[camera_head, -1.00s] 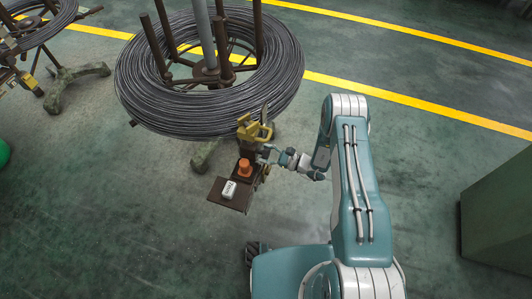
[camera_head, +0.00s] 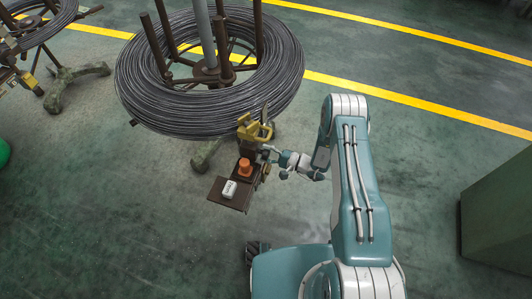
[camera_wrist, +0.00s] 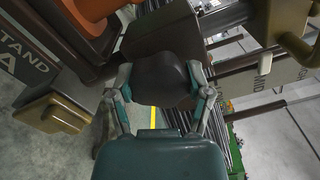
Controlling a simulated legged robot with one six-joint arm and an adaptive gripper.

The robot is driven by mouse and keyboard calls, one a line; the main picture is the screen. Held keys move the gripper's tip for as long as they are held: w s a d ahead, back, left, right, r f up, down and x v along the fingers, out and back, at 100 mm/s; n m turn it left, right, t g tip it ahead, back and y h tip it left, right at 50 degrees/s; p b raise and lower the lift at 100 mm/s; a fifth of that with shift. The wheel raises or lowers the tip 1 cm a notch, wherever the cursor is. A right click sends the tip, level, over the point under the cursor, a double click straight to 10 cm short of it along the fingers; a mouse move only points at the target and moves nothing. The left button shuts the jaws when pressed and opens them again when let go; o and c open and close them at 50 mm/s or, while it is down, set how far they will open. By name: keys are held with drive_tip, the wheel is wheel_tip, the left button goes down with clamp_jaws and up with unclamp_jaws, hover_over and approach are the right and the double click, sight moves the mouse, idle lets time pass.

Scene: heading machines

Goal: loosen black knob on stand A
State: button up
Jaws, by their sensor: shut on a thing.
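The black knob (camera_wrist: 160,78) is in the middle of the wrist view, on the side of the brown stand A (camera_wrist: 28,58), whose white lettering reads "STAND A". My gripper (camera_wrist: 158,88) has one finger on each side of the knob and is shut on it. In the head view my gripper (camera_head: 268,153) is at the right side of the stand's small bracket, below the wire coil. The knob is too small and too hidden to make out there.
A large wire coil (camera_head: 125,85) sits on the stand.

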drive_tip(key=shift+s+f+n, duration=0.1)
drive_tip(key=shift+f+n, duration=0.1)
drive_tip(key=shift+n, duration=1.5)
drive_tip(key=o, duration=1.1)
drive_tip(key=shift+a, duration=0.1)
drive_tip(key=shift+o, duration=0.2)
drive_tip(key=v, duration=1.2)
drive_tip(key=shift+r, duration=0.15)
